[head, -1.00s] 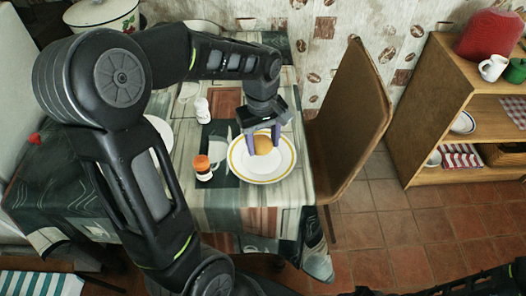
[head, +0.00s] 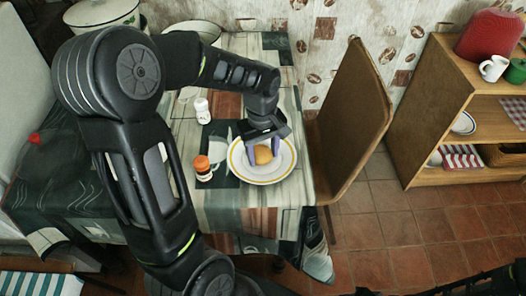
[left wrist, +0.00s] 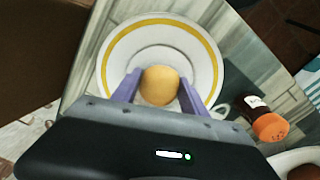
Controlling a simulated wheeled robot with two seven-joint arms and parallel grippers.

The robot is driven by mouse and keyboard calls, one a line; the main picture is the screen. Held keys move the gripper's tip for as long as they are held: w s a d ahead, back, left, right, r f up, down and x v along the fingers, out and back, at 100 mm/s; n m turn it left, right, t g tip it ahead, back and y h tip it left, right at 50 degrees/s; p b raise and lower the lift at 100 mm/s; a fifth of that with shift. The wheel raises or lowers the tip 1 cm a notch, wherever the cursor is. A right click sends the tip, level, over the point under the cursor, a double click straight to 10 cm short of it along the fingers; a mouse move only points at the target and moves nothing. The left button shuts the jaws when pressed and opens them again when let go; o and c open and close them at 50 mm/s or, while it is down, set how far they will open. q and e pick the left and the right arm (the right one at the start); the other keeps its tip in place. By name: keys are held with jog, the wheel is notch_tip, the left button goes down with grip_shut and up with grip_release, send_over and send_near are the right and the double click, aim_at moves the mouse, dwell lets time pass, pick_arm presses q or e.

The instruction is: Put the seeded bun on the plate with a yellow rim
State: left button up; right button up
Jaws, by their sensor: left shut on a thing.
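The bun (head: 263,155) is round and golden-brown; seeds are too small to make out. It is over the middle of the white plate with a yellow rim (head: 279,178) on the table. My left gripper (head: 264,154) points down over the plate, its purple fingers on both sides of the bun, shut on it. In the left wrist view the bun (left wrist: 159,87) sits between the fingertips, with the plate (left wrist: 118,45) behind it. I cannot tell whether the bun touches the plate. My right gripper is not in view.
An orange-capped jar (head: 202,168) stands just left of the plate, and a white shaker (head: 202,111) stands farther back. A chair (head: 352,125) is right of the table. A large enamel pot (head: 103,14) is at the back left. A wooden shelf (head: 425,120) stands at the right.

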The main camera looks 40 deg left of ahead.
aim_at(262, 153)
pick_arm(q)
jog(key=o, duration=1)
notch_tip(262, 153, up, 12)
jog(key=shift+s+r+p, duration=0.1)
jog(key=shift+p, duration=0.45)
